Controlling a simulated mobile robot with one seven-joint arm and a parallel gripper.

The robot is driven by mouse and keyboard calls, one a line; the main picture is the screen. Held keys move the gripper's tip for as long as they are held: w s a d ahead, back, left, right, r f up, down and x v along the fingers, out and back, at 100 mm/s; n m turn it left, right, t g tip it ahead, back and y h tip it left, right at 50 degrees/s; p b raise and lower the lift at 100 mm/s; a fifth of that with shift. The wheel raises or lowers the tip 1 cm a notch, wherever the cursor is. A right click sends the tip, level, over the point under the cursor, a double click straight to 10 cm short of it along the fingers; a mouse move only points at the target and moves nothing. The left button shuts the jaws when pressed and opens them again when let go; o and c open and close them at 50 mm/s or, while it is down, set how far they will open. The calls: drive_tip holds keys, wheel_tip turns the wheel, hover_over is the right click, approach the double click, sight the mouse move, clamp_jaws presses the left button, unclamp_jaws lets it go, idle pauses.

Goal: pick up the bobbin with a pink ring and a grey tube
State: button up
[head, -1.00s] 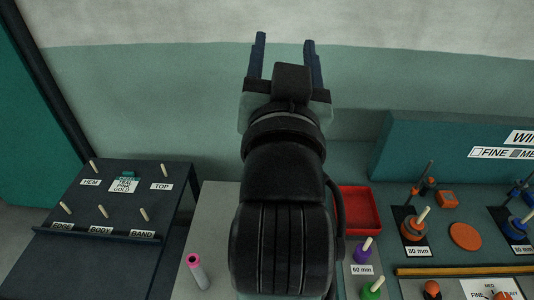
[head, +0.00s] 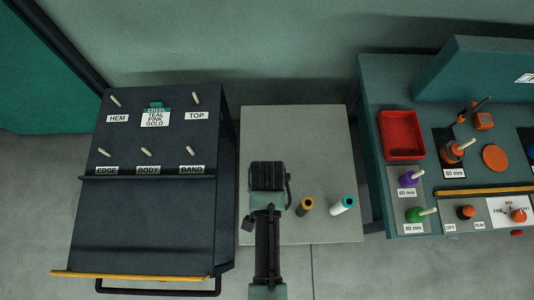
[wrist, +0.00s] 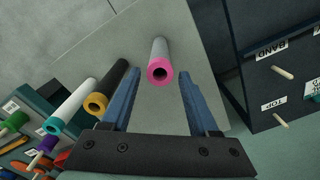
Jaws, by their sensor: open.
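In the head view the pink bobbin is not visible, and my arm covers part of the table.
A bobbin with an orange-yellow ring and dark tube (head: 306,206) and one with a teal ring and white tube (head: 343,205) are nearby. A dark labelled peg stand (head: 145,225) is left. A teal bench with a red tray (head: 402,135) is right.

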wheel_tip(320, 180, down, 6)
drive_tip(key=shift+d+f+p, duration=0.2)
drive_tip(key=shift+p, duration=0.15)
clamp_jaws()
idle(0.5)
